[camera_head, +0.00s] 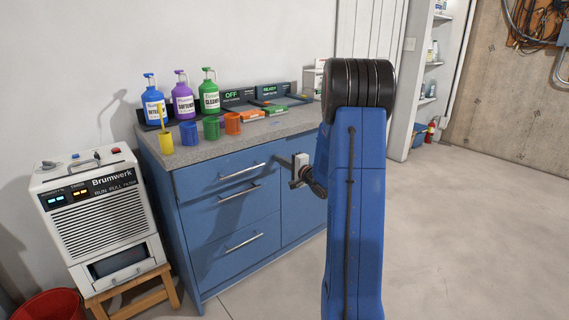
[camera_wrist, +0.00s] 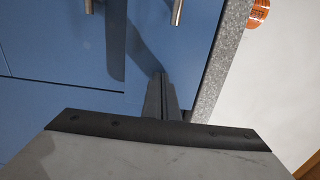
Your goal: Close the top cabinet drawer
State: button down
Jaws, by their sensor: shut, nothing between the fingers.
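The blue cabinet stands against the wall in the head view. Its top drawer (camera_head: 215,178) has a horizontal metal handle (camera_head: 242,172) and sits just under the counter. The drawer looks flush or nearly so; I cannot tell whether a small gap remains. My gripper (camera_head: 296,172) is in front of the cabinet, right of that handle and partly hidden by my arm. In the wrist view my gripper's dark fingers (camera_wrist: 160,77) are together and empty, pointing at the blue front near the counter edge. Contact cannot be made out. Handle ends show at the top of that view.
Lower drawers have handles (camera_head: 244,242). The grey counter (camera_head: 185,154) holds pump bottles (camera_head: 183,98), coloured cups (camera_head: 211,128) and trays. A white Brumwerk machine (camera_head: 100,218) on a wooden stool and a red bucket (camera_head: 50,306) stand left. Open floor (camera_head: 465,225) lies right.

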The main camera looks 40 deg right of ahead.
aim_at(274, 168)
jog(key=shift+w, duration=0.1)
jog(key=w, duration=0.4)
jog(key=shift+a, duration=0.15)
jog(key=shift+w+r, duration=0.2)
jog(key=shift+w, duration=0.1)
